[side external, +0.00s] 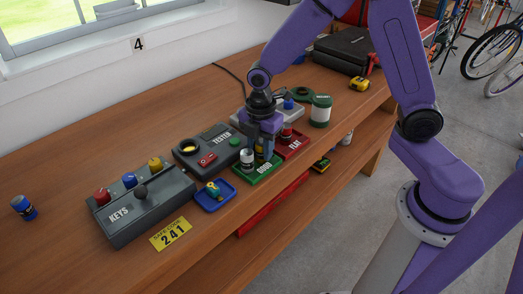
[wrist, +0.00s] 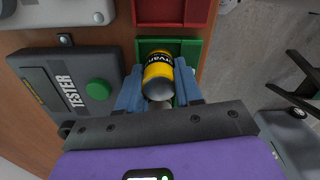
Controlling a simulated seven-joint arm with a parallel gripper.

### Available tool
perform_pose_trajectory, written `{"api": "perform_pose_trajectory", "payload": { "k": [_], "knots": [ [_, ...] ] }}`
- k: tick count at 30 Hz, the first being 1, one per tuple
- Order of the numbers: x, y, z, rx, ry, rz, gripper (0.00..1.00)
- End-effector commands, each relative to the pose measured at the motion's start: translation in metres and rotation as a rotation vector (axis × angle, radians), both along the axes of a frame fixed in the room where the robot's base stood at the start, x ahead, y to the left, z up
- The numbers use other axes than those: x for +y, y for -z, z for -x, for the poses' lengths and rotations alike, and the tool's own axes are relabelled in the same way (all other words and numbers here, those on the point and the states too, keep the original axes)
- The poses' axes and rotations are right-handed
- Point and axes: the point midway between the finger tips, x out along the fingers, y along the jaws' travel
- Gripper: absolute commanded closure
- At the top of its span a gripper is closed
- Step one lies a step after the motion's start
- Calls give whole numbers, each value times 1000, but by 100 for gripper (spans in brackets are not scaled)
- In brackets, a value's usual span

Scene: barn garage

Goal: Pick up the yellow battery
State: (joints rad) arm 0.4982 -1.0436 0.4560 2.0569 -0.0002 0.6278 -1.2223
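The yellow battery (wrist: 158,72), with a black band and a pale metal end, is in the green tray (wrist: 194,46). In the wrist view it lies between the two fingers of my gripper (wrist: 159,80), which are spread on either side with narrow gaps. In the side view my gripper (side external: 262,148) points down over the green tray marked GOOD (side external: 262,172). There the yellow battery is mostly hidden by the fingers. A white-and-dark battery (side external: 247,159) stands in the same tray, beside the fingers.
The red tray marked FLAT (side external: 295,146) adjoins the green one. The grey tester (side external: 213,147) with its green button (wrist: 99,91) is close by. A blue tray (side external: 215,201) and the KEYS box (side external: 143,207) stand to the left. The bench's front edge is close to the trays.

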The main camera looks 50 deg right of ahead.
Motion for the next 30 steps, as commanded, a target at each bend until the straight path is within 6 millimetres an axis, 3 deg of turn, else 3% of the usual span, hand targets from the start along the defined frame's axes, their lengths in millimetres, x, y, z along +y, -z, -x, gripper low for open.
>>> {"api": "perform_pose_trajectory", "payload": {
  "k": [1,2,3,17,22,30],
  "knots": [
    [0,0,0,1,0,0,88],
    [0,0,0,1,0,0,98],
    [0,0,0,1,0,0,100],
    [1,-11,-1,-3,0,-2,100],
    [0,-35,-1,-5,0,-3,100],
    [-9,-75,35,-5,-3,-3,100]
  ]
}}
